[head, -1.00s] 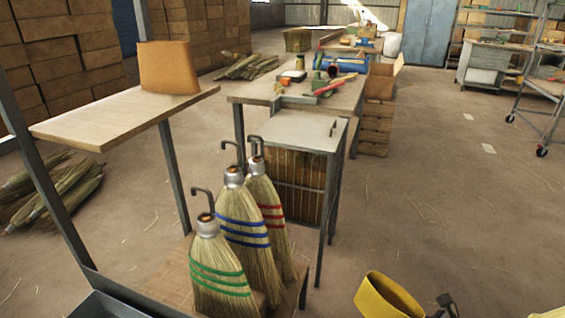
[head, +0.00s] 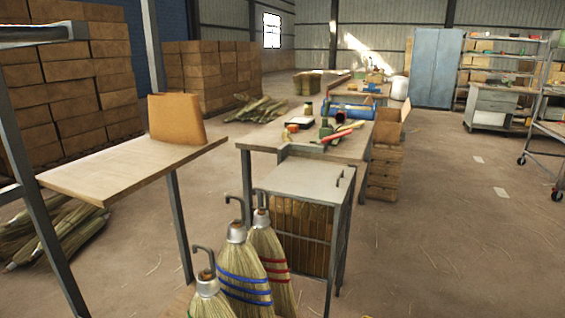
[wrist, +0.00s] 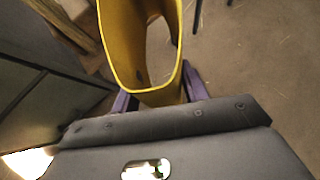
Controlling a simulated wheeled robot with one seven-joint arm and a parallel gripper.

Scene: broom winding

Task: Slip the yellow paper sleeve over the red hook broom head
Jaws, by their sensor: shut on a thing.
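The yellow paper sleeve (wrist: 120,45) fills the top middle of the wrist view, with its open mouth toward the camera. My gripper (wrist: 158,97) is shut on the sleeve's near wall, a purple finger showing on each side. The red-banded broom head (head: 274,262) stands upright, bristles down, with a silver collar and a dark hook on top. It is the rightmost and rear one of three brooms, and its lower part is cut off. The sleeve is apart from any broom in view.
The blue-banded broom (head: 241,270) stands close beside it, with a third broom (head: 207,298) in front. A grey-topped cabinet (head: 306,182) is right behind. A wooden shelf (head: 110,172) at left holds a tan paper piece (head: 176,119).

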